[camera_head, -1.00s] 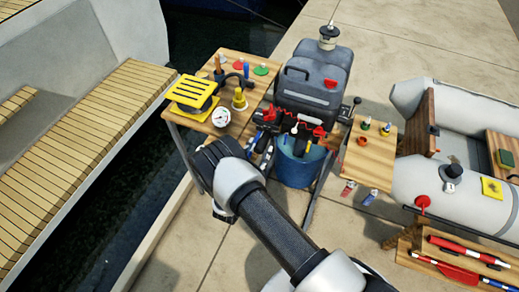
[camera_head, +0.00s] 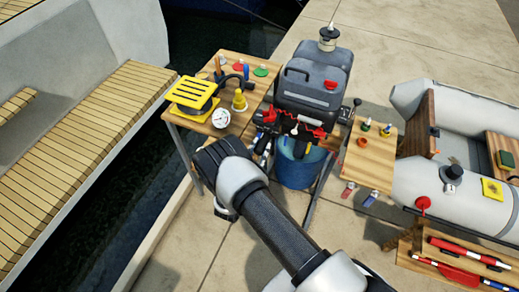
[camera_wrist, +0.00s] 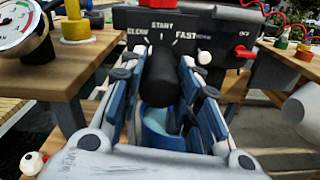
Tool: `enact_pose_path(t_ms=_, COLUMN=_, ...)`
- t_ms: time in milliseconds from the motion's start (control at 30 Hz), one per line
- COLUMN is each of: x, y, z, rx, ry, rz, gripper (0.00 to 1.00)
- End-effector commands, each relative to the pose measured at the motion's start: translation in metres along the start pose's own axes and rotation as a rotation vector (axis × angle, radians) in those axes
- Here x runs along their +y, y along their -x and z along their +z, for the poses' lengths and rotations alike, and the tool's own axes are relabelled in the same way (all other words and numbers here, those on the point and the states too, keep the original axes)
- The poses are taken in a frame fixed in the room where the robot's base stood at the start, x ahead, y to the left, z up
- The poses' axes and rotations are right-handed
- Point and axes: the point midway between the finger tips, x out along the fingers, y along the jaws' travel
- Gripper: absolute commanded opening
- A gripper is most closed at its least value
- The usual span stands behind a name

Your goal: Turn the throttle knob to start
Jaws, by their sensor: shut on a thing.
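The throttle knob (camera_wrist: 163,76) is a black cylinder pointing toward me in the wrist view. Behind it a dark panel (camera_wrist: 150,22) reads SLOW, START and FAST, with a white tick under START. I cannot make out a pointer mark on the knob. My gripper (camera_wrist: 164,92) has its two blue-padded fingers on either side of the knob and is shut on it. In the head view the outboard motor (camera_head: 313,88) stands beyond my arm, and my wrist hides most of the knob.
A wooden table (camera_head: 222,66) with a yellow-topped item (camera_head: 190,94) and a gauge (camera_head: 221,118) stands at left. A blue bucket (camera_head: 299,168) is below the motor. A small wooden shelf (camera_head: 368,168) and a grey inflatable boat (camera_head: 455,195) are at right.

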Motion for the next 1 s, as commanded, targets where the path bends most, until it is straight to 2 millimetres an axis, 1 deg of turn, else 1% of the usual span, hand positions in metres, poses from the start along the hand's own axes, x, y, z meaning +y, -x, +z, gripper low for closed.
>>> enact_pose_path(t_ms=33, x=-0.0002, y=0.0001, z=-0.0001, rx=0.0, ry=0.0, rz=0.0, gripper=0.1)
enact_pose_path(t_ms=100, x=-0.0002, y=0.0001, z=-0.0001, rx=0.0, ry=0.0, rz=0.0, gripper=0.06)
enact_pose_path(t_ms=267, x=-0.0003, y=0.0001, z=-0.0003, rx=0.0, ry=-0.009, rz=-0.001, gripper=0.06)
enact_pose_path(t_ms=467, x=-0.0004, y=0.0, z=-0.0008, rx=0.001, ry=-0.075, rz=-0.001, gripper=0.06)
enact_pose_path(t_ms=1000, x=-0.0004, y=-0.0002, z=-0.0011, rx=0.001, ry=-0.479, rz=-0.001, gripper=0.06)
